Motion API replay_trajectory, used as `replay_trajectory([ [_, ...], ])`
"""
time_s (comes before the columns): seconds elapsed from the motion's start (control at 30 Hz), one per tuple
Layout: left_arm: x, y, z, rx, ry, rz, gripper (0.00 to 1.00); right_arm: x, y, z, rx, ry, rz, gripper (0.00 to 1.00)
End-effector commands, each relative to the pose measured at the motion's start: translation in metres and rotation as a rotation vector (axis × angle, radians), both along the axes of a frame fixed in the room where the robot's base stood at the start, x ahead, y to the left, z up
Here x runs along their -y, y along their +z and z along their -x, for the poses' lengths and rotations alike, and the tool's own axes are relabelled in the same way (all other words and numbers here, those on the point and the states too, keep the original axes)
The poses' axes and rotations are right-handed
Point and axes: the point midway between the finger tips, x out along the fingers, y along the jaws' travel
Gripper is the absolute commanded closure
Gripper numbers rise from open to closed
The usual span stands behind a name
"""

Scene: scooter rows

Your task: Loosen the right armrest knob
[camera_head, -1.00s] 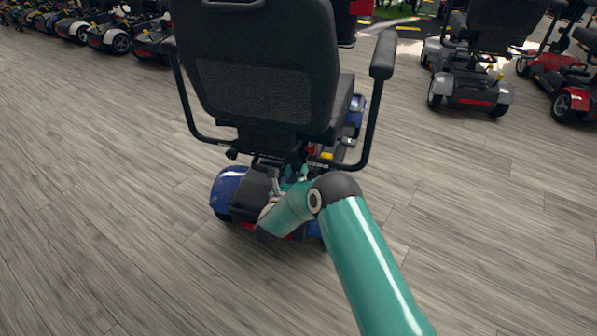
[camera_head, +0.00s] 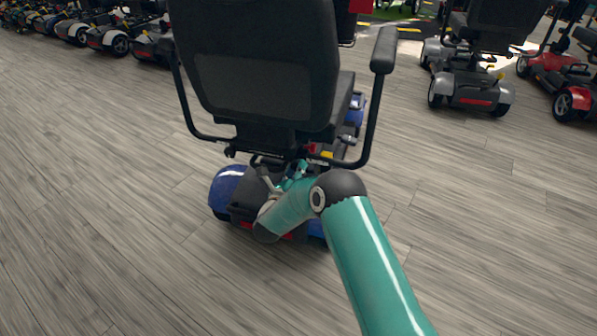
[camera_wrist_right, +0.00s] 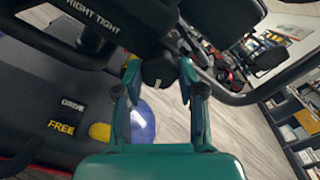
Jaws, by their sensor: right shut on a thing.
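The blue scooter (camera_head: 228,186) stands with the back of its black seat (camera_head: 262,90) toward me. The right armrest (camera_head: 384,50) is at the right of the seat, on a bent black tube. My right gripper (camera_head: 297,170) is low behind the seat, partly hidden by my own arm. In the right wrist view, its two fingers (camera_wrist_right: 160,72) are shut on a dark round knob (camera_wrist_right: 158,75), one finger on each side. Black parts there carry the words "RIGHT TIGHT" (camera_wrist_right: 92,18). The head view does not show the knob clearly. My left gripper is not in view.
The armrest tube (camera_wrist_right: 245,98) passes close to the right of the fingers. Yellow "FREE" lettering (camera_wrist_right: 61,127) and a yellow part (camera_wrist_right: 99,131) are at the left. Other scooters (camera_head: 472,75) stand behind. The wood floor (camera_head: 110,190) around is clear.

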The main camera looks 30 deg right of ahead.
Motion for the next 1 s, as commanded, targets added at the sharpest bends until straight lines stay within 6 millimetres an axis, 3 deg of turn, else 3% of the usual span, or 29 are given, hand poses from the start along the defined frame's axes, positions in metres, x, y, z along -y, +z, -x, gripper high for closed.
replay_trajectory([
  [0.03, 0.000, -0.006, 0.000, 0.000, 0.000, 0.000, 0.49, -0.008, -0.006, -0.002, -0.044, 0.019, 0.025, 0.95],
  [0.4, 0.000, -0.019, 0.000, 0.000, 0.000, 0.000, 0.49, -0.009, -0.006, -0.002, -0.319, 0.023, 0.247, 0.95],
  [1.0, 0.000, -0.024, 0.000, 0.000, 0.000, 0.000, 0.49, -0.010, -0.006, -0.003, -0.758, 0.026, 0.610, 0.95],
])
